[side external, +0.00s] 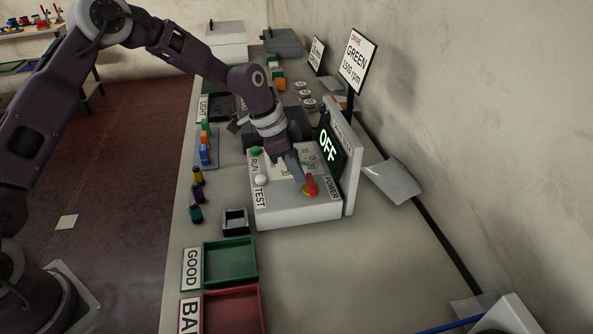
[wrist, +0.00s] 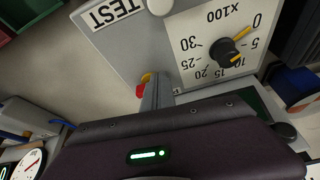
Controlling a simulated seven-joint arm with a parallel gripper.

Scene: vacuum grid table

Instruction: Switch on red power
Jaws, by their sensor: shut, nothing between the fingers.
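The red power switch (side external: 311,184) sits on a yellow base at the right of the white control box (side external: 290,215), beside the POWER label (side external: 332,187). The screen (side external: 327,147) on the box reads OFF. My gripper (side external: 298,179) is shut and empty, pointing down just left of the red switch. In the wrist view the shut fingers (wrist: 154,103) cover most of the switch; a bit of red and yellow (wrist: 144,79) shows beside them. I cannot tell whether the fingers touch it.
The box also carries a green RUN button (side external: 257,151), a white TEST button (side external: 261,179) and a black dial (wrist: 229,53) with yellow marks. A small dark holder (side external: 235,221), a green tray (side external: 230,262) and a red tray (side external: 233,312) lie nearer.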

